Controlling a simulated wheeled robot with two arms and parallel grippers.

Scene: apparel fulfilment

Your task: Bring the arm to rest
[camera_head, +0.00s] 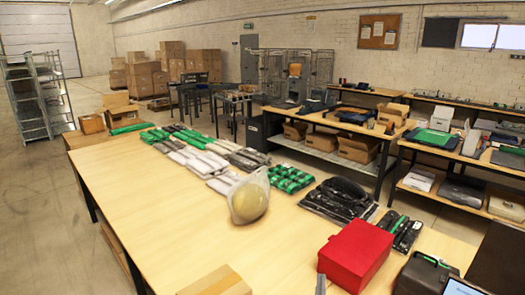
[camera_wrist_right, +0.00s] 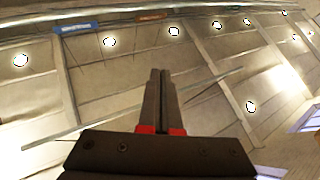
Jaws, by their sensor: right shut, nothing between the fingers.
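My right gripper (camera_wrist_right: 163,72) is shut and empty in the right wrist view. Its two dark fingers lie together and point up toward the ceiling. In the head view only a thin grey tip, which looks like the right gripper (camera_head: 320,283), shows at the bottom edge, just left of the red box (camera_head: 355,254). It seems apart from the box, though the gap is hard to judge. The rest of the right arm is out of the picture. My left gripper is not in view.
The long wooden table (camera_head: 150,210) has a bagged yellowish item (camera_head: 249,200), green packs (camera_head: 290,179) and black gear (camera_head: 340,198). A cardboard box (camera_head: 216,281) stands at the near edge, a black case (camera_head: 425,274) at right. The table's left part is clear.

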